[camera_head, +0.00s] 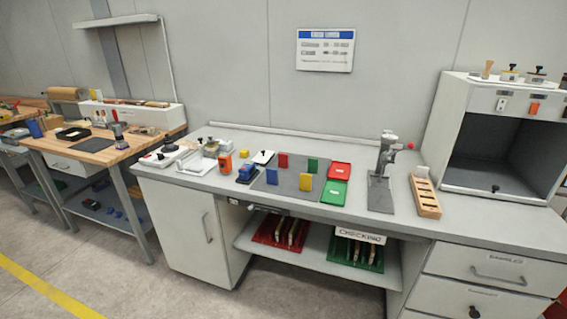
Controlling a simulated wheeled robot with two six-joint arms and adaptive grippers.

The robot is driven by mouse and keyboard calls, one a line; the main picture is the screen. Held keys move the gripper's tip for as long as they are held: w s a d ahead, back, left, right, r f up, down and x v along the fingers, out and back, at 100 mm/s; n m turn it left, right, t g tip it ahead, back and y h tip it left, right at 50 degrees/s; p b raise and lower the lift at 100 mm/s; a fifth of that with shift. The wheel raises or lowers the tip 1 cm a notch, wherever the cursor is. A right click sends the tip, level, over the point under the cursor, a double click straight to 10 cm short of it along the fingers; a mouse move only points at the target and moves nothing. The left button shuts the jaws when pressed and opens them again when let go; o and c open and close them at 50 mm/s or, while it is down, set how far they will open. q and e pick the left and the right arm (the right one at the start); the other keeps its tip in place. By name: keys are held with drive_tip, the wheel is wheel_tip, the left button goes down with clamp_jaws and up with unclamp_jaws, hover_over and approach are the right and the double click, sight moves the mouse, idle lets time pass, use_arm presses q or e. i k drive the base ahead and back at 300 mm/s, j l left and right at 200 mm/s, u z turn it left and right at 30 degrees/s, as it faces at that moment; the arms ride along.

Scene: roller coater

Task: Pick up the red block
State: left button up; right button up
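The red block (283,160) stands upright near the back left of a grey mat (289,184) on the middle of the workbench. A green block (313,165) stands to its right, a blue block (271,176) in front and to its left, and a yellow block (306,182) in front and to its right. Nothing visibly touches or covers the red block. Neither of my grippers shows in the head view.
A red tray (340,170) and a green tray (334,193) lie right of the mat. A lever device (381,190) and a wooden rack (425,196) stand farther right. A blue device (247,171) and an orange item (225,162) stand left. The bench's front edge is clear.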

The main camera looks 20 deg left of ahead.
sight(282, 158)
drive_tip(key=i+j+u, duration=0.1)
drive_tip(key=i+j, duration=0.15)
drive_tip(key=j, duration=0.25)
drive_tip(key=i+j, duration=0.25)
drive_tip(key=j, duration=0.25)
drive_tip(key=i+j+u, duration=0.15)
drive_tip(key=j, duration=0.3)
drive_tip(key=i+j, duration=0.35)
drive_tip(key=j+u, duration=0.05)
drive_tip(key=j, duration=0.1)
